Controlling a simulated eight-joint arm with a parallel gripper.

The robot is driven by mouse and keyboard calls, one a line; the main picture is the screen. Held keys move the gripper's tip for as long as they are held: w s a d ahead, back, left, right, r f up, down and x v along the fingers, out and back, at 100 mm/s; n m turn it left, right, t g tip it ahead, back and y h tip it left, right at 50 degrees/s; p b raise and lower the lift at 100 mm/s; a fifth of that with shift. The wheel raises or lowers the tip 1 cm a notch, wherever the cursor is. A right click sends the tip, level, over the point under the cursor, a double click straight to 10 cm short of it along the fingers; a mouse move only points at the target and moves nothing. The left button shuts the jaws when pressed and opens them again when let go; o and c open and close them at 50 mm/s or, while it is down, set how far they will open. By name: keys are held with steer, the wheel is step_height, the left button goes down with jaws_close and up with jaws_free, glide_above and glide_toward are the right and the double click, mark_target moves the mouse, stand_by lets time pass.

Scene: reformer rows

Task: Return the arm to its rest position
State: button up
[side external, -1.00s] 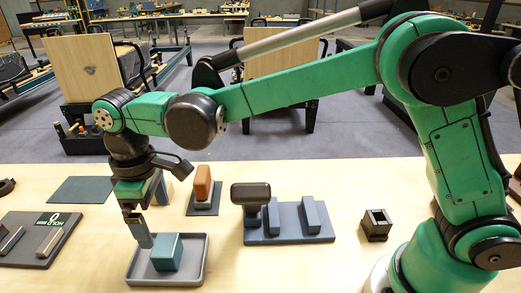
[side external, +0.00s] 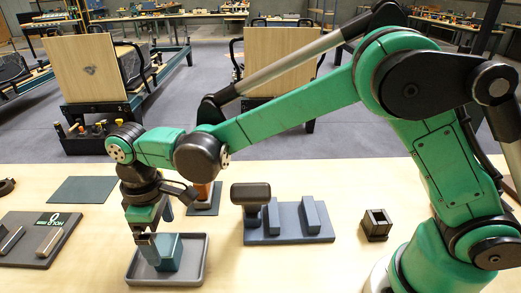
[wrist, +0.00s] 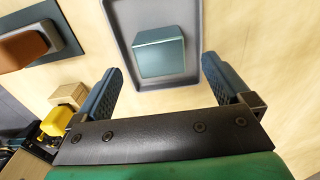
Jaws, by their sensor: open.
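My gripper (side external: 149,248) hangs from my arm, pointing down over the grey tray (side external: 195,270), in front of the teal block as seen in the side external view. In the wrist view my gripper (wrist: 163,66) is open, with its two dark fingers apart and nothing between their pads. The teal block (wrist: 160,52) lies in the tray (wrist: 116,32) just beyond the fingertips. In the side external view the block (side external: 172,252) is partly hidden by a finger. I cannot tell whether the finger touches it.
A blue-grey stand (side external: 290,236) with upright blocks and a dark rounded piece (side external: 250,192) sits right of the tray. An orange-brown piece (side external: 203,195) stands behind my gripper. A dark socket block (side external: 376,225) is farther right. A grey board (side external: 40,250) lies at left.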

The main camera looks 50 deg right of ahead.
mark_target(165, 244)
steer(key=shift+f, duration=1.55)
step_height(165, 244, up, 11)
step_height(165, 244, down, 12)
steer(key=shift+f, duration=0.1)
step_height(165, 244, up, 20)
steer(key=s+d, duration=0.5)
steer(key=d, duration=0.7)
steer(key=s+d, duration=0.5)
steer(key=d, duration=0.6)
steer(key=shift+w+f, duration=0.2)
steer(key=shift+f, duration=2.3)
